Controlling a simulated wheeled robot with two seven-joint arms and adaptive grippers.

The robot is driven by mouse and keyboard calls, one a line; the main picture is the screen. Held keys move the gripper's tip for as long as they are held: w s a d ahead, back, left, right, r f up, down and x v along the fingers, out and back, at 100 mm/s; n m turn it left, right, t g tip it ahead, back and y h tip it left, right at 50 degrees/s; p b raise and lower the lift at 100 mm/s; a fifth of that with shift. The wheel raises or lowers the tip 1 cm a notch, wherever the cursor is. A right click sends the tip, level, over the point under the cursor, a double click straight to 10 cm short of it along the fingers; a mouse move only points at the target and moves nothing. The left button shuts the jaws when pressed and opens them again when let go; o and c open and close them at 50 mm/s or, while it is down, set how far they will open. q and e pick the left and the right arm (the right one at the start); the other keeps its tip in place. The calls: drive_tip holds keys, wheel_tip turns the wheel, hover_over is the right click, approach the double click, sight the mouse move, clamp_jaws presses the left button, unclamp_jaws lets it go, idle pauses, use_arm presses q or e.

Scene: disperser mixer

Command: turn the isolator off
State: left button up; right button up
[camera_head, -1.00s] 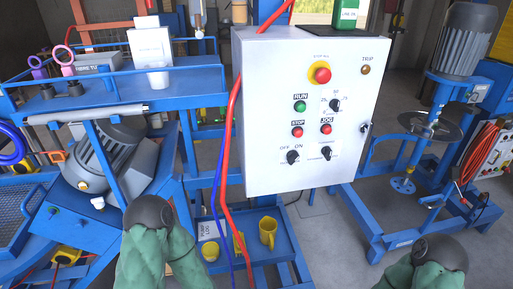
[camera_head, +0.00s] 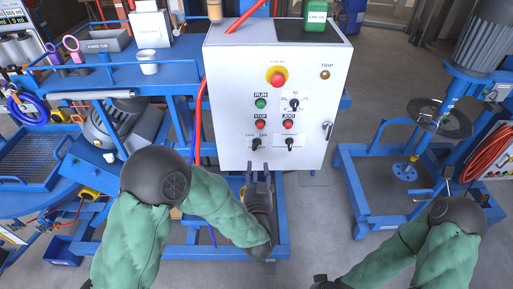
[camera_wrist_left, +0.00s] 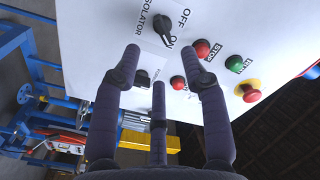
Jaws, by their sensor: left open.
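The isolator switch (camera_head: 256,143) is a black knob at the lower left of the white control box (camera_head: 305,60), below OFF and ON labels. In the left wrist view the isolator switch (camera_wrist_left: 163,27) shows close up, and its handle appears to point towards ON. My left gripper (camera_head: 259,172) is just below the box's lower edge in the head view. In the left wrist view the left gripper (camera_wrist_left: 160,52) is open and empty, its fingers spread and seen below the knob, apart from it. My right arm is at the lower right; its fingers are out of frame.
A red stop button (camera_head: 277,77), the green RUN button (camera_head: 261,103) and red STOP button (camera_head: 261,124) are on the same face, with another black knob (camera_head: 290,143) to the right. A red cable (camera_head: 198,120) hangs along the box's left side.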

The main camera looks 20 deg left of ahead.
sight(257, 144)
use_arm(q)
drive_tip(key=x, duration=0.9)
drive_tip(key=shift+w, duration=0.25)
drive_tip(key=shift+f, duration=0.1)
clamp_jaws()
